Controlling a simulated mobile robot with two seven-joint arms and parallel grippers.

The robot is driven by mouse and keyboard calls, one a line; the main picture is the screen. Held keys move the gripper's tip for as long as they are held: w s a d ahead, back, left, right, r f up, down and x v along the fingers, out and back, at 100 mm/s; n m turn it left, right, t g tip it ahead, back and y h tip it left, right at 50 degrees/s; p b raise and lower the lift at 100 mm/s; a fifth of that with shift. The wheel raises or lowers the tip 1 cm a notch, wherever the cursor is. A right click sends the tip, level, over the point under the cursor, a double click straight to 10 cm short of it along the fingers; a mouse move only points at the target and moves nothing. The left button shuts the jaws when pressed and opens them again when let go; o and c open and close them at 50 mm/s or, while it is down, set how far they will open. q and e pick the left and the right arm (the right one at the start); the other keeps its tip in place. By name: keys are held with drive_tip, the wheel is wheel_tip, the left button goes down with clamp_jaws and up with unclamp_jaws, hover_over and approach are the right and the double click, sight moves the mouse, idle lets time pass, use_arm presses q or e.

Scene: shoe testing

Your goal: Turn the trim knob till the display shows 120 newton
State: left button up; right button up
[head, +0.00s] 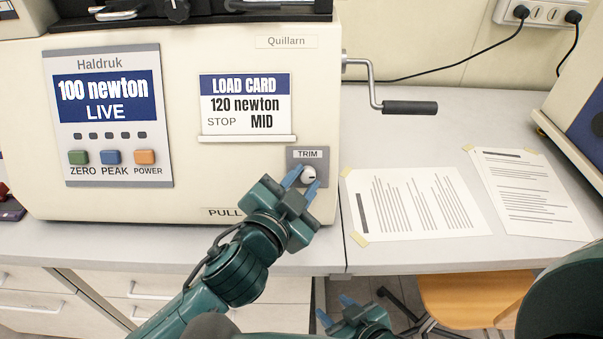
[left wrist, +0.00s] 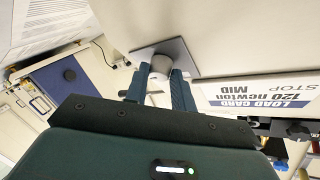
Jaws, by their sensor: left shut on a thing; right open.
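The trim knob (head: 308,175) is a small white knob on a grey plate marked TRIM, low on the right of the cream machine front. My left gripper (head: 301,178) is shut on it; in the left wrist view the two fingers (left wrist: 160,85) sit on either side of the knob (left wrist: 162,65). The display (head: 105,98) reads 100 newton, LIVE. The load card (head: 246,104) reads 120 newton, STOP MID. My right gripper (head: 338,312) is open and empty, low in the head view, below the counter edge.
A crank with a black handle (head: 410,107) sticks out from the machine's right side. Printed sheets (head: 415,203) lie taped on the counter (head: 400,258). ZERO, PEAK and POWER buttons (head: 112,157) sit under the display. An orange chair (head: 470,298) stands below the counter.

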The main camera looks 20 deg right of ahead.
idle(0.3)
use_arm(q)
drive_tip(key=o, duration=1)
drive_tip(key=b+v, duration=0.1)
drive_tip(key=v, duration=1.2)
drive_tip(key=shift+b, duration=0.4)
